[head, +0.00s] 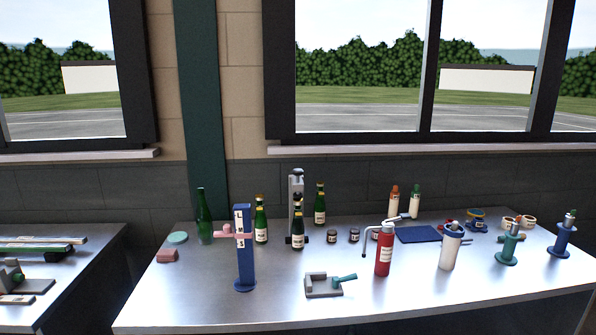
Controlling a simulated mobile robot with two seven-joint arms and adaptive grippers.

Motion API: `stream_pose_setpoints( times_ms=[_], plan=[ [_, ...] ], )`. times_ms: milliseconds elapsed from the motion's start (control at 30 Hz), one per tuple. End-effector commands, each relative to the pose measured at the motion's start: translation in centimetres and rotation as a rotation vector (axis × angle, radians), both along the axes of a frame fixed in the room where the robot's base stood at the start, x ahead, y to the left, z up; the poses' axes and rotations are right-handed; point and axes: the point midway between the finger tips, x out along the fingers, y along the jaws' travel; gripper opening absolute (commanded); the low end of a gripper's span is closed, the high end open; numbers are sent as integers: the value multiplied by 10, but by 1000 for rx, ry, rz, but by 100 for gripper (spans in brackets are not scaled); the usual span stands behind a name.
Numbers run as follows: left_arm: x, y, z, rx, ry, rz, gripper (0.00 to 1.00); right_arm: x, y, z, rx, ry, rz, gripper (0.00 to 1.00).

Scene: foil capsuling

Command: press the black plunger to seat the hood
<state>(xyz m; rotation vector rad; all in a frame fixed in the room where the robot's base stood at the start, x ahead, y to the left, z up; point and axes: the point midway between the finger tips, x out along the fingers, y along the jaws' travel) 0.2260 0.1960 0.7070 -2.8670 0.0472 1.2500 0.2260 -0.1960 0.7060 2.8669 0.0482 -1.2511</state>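A grey upright press-like stand (296,185) with a dark cap on top (297,172) stands toward the back of the metal table. The black plunger may be this dark part, but it is too small to tell. A dark green labelled bottle (297,232) stands upright just in front of the stand and hides its lower part. The bottle's top is dark, and I cannot tell whether a hood sits on it. Neither of my grippers is in the head view.
A blue post (243,250) with a pink crosspiece stands left of the bottle. Green bottles (261,222) and (320,205) flank the stand. Small jars (332,237), a red cylinder (383,255) and a white cylinder (451,247) stand to the right. The front table edge is mostly clear.

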Motion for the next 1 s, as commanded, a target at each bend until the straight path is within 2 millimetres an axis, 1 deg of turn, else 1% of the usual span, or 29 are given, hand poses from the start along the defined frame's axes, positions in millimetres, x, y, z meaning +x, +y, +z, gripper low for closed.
stream_pose_setpoints(
  times_ms=[33,200,1000],
  plan=[
    [0,0,0,0,0,0,40,0,0,0,0,0,0,22],
    [0,0,0,0,0,0,40,0,0,0,0,0,0,0],
    [0,0,0,0,1,0,40,0,0,0,-1,1,1,0]
  ],
)
